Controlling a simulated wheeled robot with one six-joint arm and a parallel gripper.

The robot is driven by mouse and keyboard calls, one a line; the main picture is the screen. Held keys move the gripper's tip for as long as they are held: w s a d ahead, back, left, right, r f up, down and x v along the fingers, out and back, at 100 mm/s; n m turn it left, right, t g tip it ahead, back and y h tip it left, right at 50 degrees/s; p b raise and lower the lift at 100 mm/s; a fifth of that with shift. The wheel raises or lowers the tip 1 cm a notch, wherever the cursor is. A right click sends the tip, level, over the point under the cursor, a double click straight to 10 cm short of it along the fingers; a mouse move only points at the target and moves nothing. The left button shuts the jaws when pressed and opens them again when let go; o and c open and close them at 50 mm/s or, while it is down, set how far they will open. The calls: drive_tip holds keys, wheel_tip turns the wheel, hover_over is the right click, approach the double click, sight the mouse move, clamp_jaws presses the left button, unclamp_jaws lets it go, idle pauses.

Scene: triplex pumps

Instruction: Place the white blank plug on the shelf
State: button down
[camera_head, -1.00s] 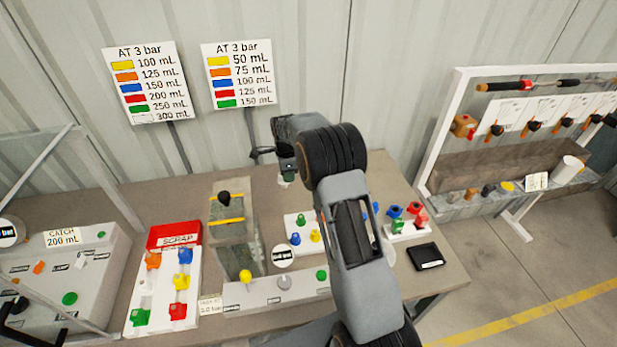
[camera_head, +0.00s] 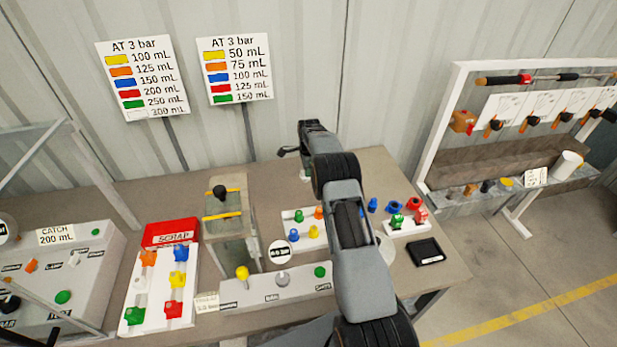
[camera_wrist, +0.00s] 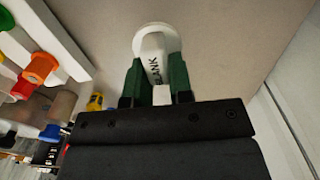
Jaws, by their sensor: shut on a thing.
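The white blank plug (camera_wrist: 155,42), marked BLANK, sits between the green fingers of my gripper (camera_wrist: 156,82) in the wrist view. My gripper is shut on it, with the round head of the plug beyond the fingertips. In the head view, my arm hides most of the gripper, which is over the back of the bench; only a small pale bit shows below it. A shelf (camera_head: 453,203) runs along the rack at the right, apart from the bench. Small parts and a white cylinder (camera_head: 567,164) stand on it.
The bench (camera_head: 275,184) carries a red SCRAP box (camera_head: 172,233), trays of coloured plugs, a control panel (camera_head: 270,290) and a black tablet (camera_head: 425,252). The rack frame (camera_head: 440,130) stands to the right. Floor is clear in front of the rack.

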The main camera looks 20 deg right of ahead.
drive_tip(key=shift+f+b, duration=0.35)
drive_tip(key=shift+f, duration=1.1)
drive_tip(key=shift+f, duration=0.2)
drive_tip(key=c, duration=1)
unclamp_jaws()
drive_tip(key=shift+r, duration=0.1)
